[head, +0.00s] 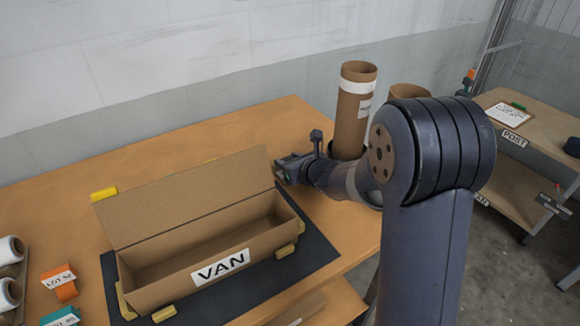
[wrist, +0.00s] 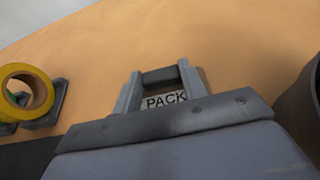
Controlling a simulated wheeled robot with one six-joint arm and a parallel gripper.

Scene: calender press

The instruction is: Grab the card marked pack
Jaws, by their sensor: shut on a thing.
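The card marked PACK (wrist: 166,101) shows in the wrist view between the fingers of my gripper (wrist: 160,80). Only its pale lettered face is visible; the rest is hidden by my gripper. The gripper is shut on the card. In the head view my gripper (head: 284,171) is low over the table, just beyond the right end of the open VAN box. The card cannot be made out there.
The open cardboard box marked VAN (head: 205,274) sits on a dark mat (head: 312,252). A tall cardboard tube (head: 352,115) stands behind my arm. A yellow ring (wrist: 48,91) is at the left of the wrist view. The table's (head: 240,128) back left is clear.

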